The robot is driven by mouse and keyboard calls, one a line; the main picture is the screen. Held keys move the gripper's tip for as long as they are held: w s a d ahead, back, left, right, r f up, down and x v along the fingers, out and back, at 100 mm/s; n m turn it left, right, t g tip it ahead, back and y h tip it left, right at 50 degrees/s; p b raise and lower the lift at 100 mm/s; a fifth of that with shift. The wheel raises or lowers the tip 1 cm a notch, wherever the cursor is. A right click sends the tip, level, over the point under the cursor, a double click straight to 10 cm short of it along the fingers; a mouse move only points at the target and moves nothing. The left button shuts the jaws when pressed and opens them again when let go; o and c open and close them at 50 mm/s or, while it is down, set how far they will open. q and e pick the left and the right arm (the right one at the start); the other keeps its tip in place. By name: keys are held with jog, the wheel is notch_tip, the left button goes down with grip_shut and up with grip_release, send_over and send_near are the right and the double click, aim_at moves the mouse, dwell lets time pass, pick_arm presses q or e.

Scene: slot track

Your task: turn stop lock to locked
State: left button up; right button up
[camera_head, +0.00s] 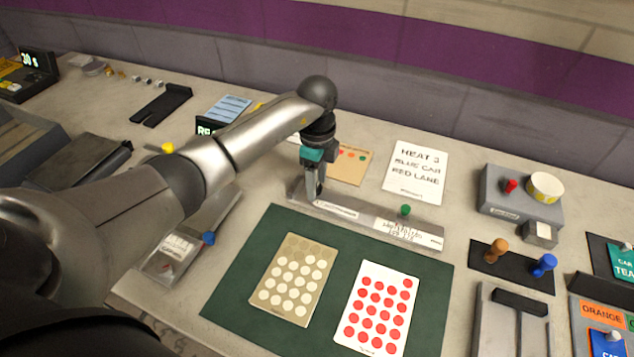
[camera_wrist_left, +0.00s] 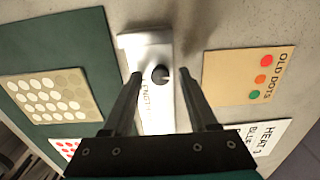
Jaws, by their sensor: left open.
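A long grey bar (camera_head: 348,212) with white labels lies along the far edge of the green mat. In the left wrist view, a dark round knob (camera_wrist_left: 160,74) sits on this bar (camera_wrist_left: 143,46). No readable lock marking shows, so I cannot tell whether this knob is the stop lock or how it is set. My left gripper (camera_head: 314,193) points down over the bar's left end and hides the knob in the head view. In the left wrist view my left gripper (camera_wrist_left: 160,75) is open, with one finger on each side of the knob; contact is not clear. My right gripper is not in view.
A green peg (camera_head: 405,210) stands on the bar's right part. The green mat (camera_head: 235,300) holds a beige dotted card (camera_head: 292,278) and a red-dotted card (camera_head: 376,308). A tan card (camera_head: 350,165) and a heat sheet (camera_head: 415,172) lie behind. A grey box (camera_head: 500,195) stands right.

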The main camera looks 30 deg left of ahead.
pick_arm(q)
jog(key=shift+f, duration=0.2)
grip_shut()
dwell(0.4)
